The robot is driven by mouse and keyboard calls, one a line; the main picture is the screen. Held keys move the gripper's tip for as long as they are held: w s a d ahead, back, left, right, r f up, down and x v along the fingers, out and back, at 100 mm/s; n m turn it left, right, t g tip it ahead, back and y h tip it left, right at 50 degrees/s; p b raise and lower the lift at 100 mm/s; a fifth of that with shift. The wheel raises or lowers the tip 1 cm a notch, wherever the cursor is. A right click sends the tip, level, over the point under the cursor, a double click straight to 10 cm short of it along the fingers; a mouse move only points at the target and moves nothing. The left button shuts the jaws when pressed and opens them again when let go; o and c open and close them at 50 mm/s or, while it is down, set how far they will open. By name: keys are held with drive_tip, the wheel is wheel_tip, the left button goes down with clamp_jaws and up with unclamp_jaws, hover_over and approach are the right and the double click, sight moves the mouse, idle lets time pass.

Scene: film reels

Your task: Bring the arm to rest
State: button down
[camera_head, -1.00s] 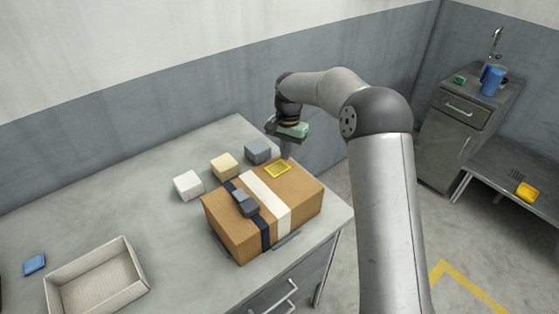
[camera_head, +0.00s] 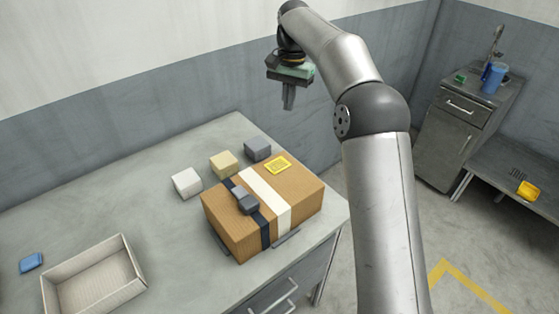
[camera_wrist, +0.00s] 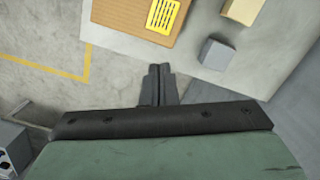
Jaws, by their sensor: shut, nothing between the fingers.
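My gripper (camera_head: 288,104) hangs in the air, pointing down, above and behind the far right end of the table. It is shut and empty, and nothing touches it. In the wrist view its closed fingers (camera_wrist: 160,86) point toward the cardboard box (camera_wrist: 110,12). The box (camera_head: 302,197) stands on the table with a white band, a dark band and a yellow label (camera_head: 278,165) on top. A clear gap lies between my gripper and the box.
White (camera_head: 187,183), cream (camera_head: 223,164) and grey (camera_head: 257,148) blocks stand behind the box. A small dark block (camera_head: 244,201) sits on it. An open tray (camera_head: 128,283) and a blue item (camera_head: 31,262) are at left. A cabinet (camera_head: 445,140) stands at right. The wall is behind my gripper.

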drive_tip(key=shift+w+r, duration=0.1)
drive_tip(key=shift+r, duration=0.8)
drive_tip(key=s+d+r+n, duration=0.2)
drive_tip(key=s+d, duration=0.3)
drive_tip(key=s, duration=0.3)
drive_tip(key=s+d+f+n, duration=0.1)
drive_tip(key=s+d+f, duration=0.2)
drive_tip(key=s, duration=0.7)
drive_tip(key=s+d+f+n+t, duration=0.1)
drive_tip(key=s+d+f, duration=0.3)
drive_tip(key=s, duration=0.6)
drive_tip(key=s+d+f+n+t, duration=0.1)
drive_tip(key=s+d+f, duration=0.3)
drive_tip(key=s, duration=0.7)
drive_tip(key=shift+f+h, duration=0.3)
drive_tip(key=shift+f, duration=0.3)
